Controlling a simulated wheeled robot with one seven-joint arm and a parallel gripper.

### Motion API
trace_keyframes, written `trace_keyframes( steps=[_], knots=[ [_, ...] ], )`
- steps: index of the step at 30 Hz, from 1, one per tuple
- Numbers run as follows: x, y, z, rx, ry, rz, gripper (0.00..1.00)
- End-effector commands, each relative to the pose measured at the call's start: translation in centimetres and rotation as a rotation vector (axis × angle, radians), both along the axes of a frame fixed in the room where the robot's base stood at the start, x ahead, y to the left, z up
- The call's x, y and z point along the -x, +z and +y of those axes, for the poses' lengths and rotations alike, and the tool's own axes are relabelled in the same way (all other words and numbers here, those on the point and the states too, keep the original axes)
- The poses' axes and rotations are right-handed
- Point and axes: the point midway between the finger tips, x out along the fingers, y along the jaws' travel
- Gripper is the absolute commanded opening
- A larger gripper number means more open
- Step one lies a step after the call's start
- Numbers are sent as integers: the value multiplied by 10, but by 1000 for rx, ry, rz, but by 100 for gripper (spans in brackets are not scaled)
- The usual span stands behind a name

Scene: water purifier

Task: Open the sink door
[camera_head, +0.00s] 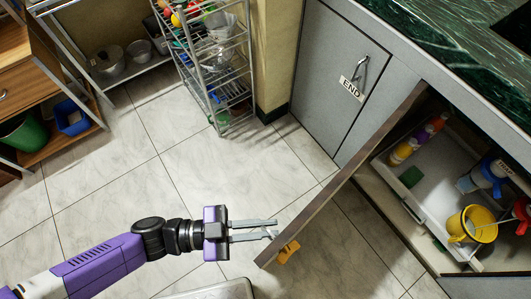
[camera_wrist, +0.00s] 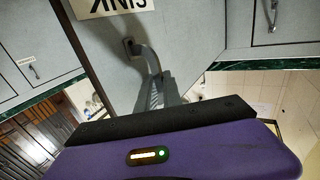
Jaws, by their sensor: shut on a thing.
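The sink door (camera_head: 335,190) stands swung out from the cabinet in the head view, mostly edge-on. In the wrist view the grey door face (camera_wrist: 103,50) fills the middle, with a partly cut-off "SINK" label (camera_wrist: 108,6). A curved metal door handle (camera_wrist: 143,58) runs down from the face toward my gripper. My gripper (camera_head: 275,230) is at the outer side of the door, near its free end, shut on the handle. The fingertips and the lower handle are hard to make out in the wrist view.
The open cabinet holds a white tray (camera_head: 423,205), a yellow mug (camera_head: 478,224) and several bottles. A second door labelled "END" (camera_head: 351,88) is closed. A wire rack (camera_head: 212,70) stands at the back. Tiled floor (camera_head: 120,180) is clear left of the door.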

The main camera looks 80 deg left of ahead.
Motion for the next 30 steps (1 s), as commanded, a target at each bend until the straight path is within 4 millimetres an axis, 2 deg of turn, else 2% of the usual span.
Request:
trace_keyframes(
  steps=[4, 5, 6, 16, 30],
  knots=[
    [1, -2, 0, 1, 1, 5, 0],
    [1, -2, 0, 1, 1, 5, 14],
    [1, -2, 0, 1, 1, 4, 19],
    [5, -1, 1, 0, 1, 3, 19],
    [70, -2, 11, 0, 2, 4, 19]
  ],
)
